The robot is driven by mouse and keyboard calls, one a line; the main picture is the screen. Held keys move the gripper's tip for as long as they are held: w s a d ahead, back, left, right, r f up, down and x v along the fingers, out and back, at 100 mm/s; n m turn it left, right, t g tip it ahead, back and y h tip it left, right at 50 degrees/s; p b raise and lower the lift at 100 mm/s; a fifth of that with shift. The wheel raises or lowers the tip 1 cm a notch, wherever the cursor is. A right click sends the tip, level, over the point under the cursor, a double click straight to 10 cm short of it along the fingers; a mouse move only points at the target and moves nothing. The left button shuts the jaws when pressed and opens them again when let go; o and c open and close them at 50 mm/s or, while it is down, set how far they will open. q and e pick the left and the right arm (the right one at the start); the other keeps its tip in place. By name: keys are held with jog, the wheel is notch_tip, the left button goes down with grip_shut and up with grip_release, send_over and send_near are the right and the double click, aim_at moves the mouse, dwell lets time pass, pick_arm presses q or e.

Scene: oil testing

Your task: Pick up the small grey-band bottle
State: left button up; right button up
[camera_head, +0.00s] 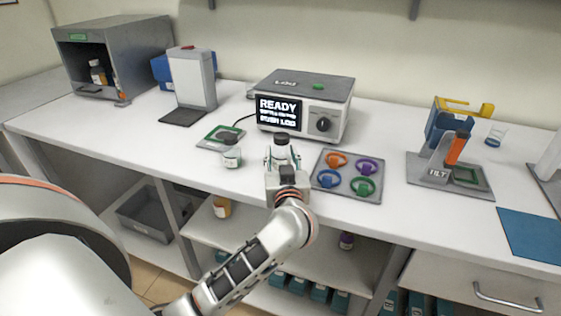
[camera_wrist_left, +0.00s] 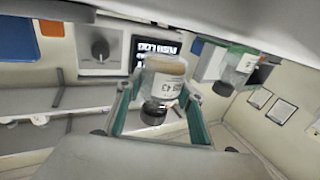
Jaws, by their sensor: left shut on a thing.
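A small clear bottle with a dark cap and a pale label (camera_head: 281,155) is between the fingers of my left gripper (camera_head: 283,162), near the table's front edge. The gripper is shut on it. In the left wrist view, which is upside down, the bottle (camera_wrist_left: 164,72) shows between the two green-edged fingers, cap toward the bottom of the picture. The colour of its band is hard to make out. A second dark-capped bottle (camera_head: 231,155) stands to the left, apart from the gripper; it also shows in the wrist view (camera_wrist_left: 238,66). My right gripper is not in view.
A tray of coloured rings (camera_head: 345,188) lies close to the right of the gripper. A READY-screen device (camera_head: 300,104) stands behind. A green-topped pad (camera_head: 221,136) is behind the second bottle. A grey stand with an orange handle (camera_head: 449,176) is farther right.

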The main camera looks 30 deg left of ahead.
pick_arm(q)
notch_tip(320, 180, up, 16)
jog(key=p, duration=0.4)
jog(key=shift+r+p, duration=0.25)
jog(key=shift+p, duration=0.05)
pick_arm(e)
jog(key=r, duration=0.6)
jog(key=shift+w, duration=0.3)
pick_arm(q)
jog(key=n, duration=0.7)
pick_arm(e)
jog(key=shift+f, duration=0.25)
pick_arm(q)
jog(key=n+b, duration=0.2)
jog(key=n, duration=0.4)
jog(key=shift+n, duration=0.4)
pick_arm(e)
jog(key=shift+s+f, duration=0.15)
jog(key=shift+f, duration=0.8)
